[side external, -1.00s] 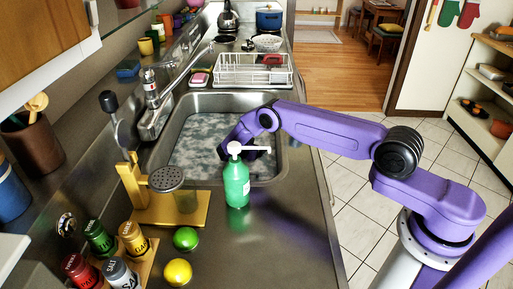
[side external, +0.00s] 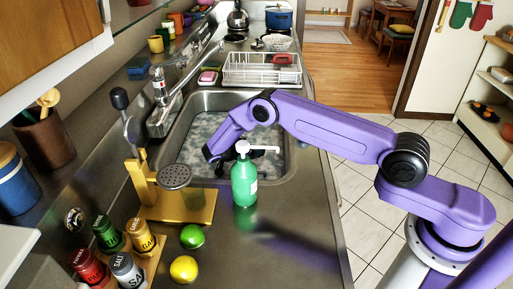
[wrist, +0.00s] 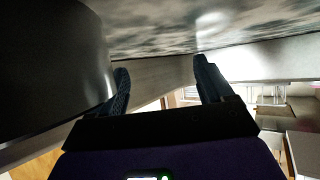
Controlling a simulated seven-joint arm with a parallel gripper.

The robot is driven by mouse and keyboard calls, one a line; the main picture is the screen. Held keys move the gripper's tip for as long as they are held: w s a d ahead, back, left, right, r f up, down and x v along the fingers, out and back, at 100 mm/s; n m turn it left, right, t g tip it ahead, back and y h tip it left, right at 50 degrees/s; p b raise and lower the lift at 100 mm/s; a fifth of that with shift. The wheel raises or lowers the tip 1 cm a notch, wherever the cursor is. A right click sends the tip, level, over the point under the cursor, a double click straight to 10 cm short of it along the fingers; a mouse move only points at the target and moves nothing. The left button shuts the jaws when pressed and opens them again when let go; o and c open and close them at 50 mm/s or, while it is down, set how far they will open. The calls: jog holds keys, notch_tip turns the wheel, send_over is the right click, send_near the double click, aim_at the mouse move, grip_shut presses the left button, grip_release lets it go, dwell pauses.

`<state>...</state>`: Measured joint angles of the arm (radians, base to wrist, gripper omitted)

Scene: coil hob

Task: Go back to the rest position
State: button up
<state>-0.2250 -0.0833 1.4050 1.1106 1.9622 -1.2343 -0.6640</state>
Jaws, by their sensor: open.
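My gripper (side external: 212,156) is at the end of the purple arm, low over the sink (side external: 286,165), behind and to the left of the green soap dispenser (side external: 244,184). In the wrist view its two dark fingers (wrist: 160,84) stand apart with nothing between them. The dispenser stands upright on the counter at the sink's front edge, and its white pump hides part of the view behind it. Whether the fingertips touch the mottled sink surface cannot be told.
A yellow stand with a round perforated top (side external: 178,205) is left of the dispenser. The faucet (side external: 160,90) rises behind-left; a dish rack (side external: 262,70) lies beyond.

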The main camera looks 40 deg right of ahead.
jog(key=shift+v, duration=0.8)
